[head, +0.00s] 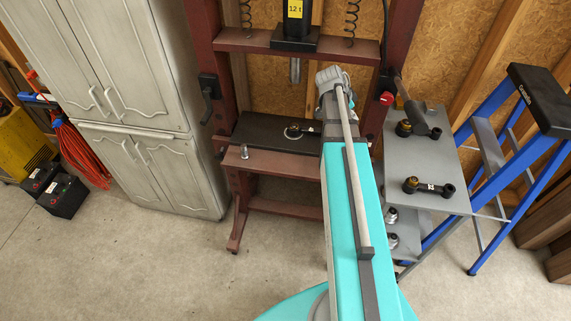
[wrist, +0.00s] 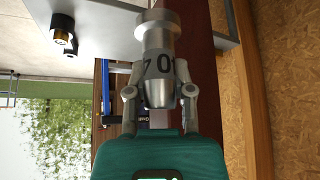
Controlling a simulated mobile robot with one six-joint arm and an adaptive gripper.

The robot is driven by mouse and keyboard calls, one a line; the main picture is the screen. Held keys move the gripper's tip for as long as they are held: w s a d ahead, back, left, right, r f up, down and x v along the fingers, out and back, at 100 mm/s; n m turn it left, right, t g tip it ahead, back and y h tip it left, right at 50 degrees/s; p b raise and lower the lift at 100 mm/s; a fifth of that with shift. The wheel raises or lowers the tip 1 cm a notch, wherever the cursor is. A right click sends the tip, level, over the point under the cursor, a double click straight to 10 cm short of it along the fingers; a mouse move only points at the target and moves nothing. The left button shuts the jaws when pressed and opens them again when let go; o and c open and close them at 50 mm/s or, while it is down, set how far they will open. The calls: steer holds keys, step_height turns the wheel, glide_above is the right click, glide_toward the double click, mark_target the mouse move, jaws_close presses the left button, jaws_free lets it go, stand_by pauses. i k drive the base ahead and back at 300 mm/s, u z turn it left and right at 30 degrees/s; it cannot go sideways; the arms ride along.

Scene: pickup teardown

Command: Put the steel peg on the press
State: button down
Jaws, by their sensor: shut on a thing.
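My gripper (wrist: 160,98) is shut on a steel peg (wrist: 158,62) in the wrist view. The peg is a stepped silver cylinder with dark digits on its side. In the head view my gripper (head: 331,80) is beside the right post of the dark red press (head: 394,45), above the bed's height; the held peg cannot be made out there. The press has a dark bed plate (head: 258,130) under its ram (head: 295,70). A ring-ended part (head: 294,132) lies on the plate, partly hidden by my arm. A small silver piece (head: 244,152) stands on the front beam.
A grey cart (head: 440,160) stands right of the press, with black rod-like parts on top and silver pieces lower down. A blue stepladder (head: 540,130) is beyond it. A pale cabinet (head: 135,90) stands left. The floor in front is clear.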

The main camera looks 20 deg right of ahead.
mark_target(287, 163)
steer(key=u, duration=0.05)
steer(key=k, duration=1.4)
steer(key=u, duration=0.55)
steer(key=i, duration=1)
steer(key=z, duration=0.05)
